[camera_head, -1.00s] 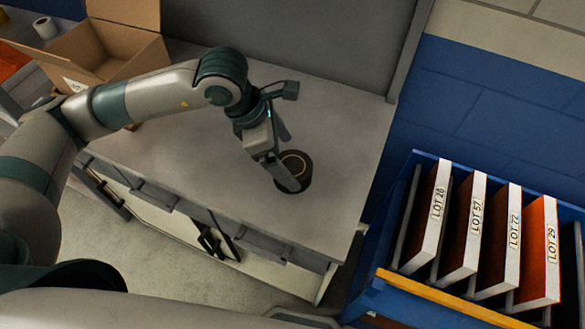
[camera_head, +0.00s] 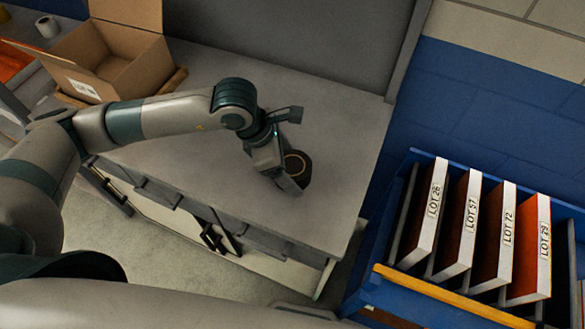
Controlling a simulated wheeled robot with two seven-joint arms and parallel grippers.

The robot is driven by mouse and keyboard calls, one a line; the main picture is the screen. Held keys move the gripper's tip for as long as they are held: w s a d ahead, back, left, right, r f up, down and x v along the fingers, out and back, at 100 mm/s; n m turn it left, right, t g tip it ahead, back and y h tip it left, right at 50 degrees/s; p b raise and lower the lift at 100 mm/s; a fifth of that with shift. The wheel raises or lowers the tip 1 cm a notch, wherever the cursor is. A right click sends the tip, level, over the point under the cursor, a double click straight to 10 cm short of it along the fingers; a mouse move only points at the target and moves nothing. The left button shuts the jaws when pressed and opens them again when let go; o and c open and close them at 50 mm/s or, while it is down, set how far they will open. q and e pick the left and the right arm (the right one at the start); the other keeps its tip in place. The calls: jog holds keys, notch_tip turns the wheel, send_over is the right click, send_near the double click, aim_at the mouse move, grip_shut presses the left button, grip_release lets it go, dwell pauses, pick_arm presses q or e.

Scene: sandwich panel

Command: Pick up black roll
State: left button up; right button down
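The black roll (camera_head: 303,168) stands on the grey worktop near its right front part, with a tan ring showing on its top. My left gripper (camera_head: 292,178) is low at the roll, with one finger in front of its left side. The far finger is hidden, so I cannot tell whether the fingers are closed on the roll. My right gripper is not in view.
An open cardboard box (camera_head: 112,55) stands at the back left of the worktop (camera_head: 220,205). A white roll (camera_head: 47,27) lies farther left. A blue rack (camera_head: 392,285) with several upright labelled panels (camera_head: 466,222) stands at the right. The worktop's middle is clear.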

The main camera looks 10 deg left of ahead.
aim_at(296, 164)
pick_arm(q)
jog(key=c, duration=0.7)
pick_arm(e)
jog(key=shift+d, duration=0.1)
pick_arm(q)
jog(key=shift+o, duration=0.2)
jog(key=shift+r, duration=0.1)
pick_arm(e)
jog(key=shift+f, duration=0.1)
pick_arm(q)
jog(key=shift+r+b, duration=0.45)
jog(key=shift+r, duration=0.05)
notch_tip(296, 164, up, 2)
jog(key=shift+r+b, duration=0.25)
jog(key=shift+b, duration=0.45)
jog(key=s+d+r+b, duration=0.3)
jog(key=s+d+r, duration=0.3)
jog(key=d, duration=0.3)
jog(key=shift+s+d+r+b, duration=0.3)
jog(key=shift+s+r, duration=0.1)
jog(key=shift+r, duration=0.25)
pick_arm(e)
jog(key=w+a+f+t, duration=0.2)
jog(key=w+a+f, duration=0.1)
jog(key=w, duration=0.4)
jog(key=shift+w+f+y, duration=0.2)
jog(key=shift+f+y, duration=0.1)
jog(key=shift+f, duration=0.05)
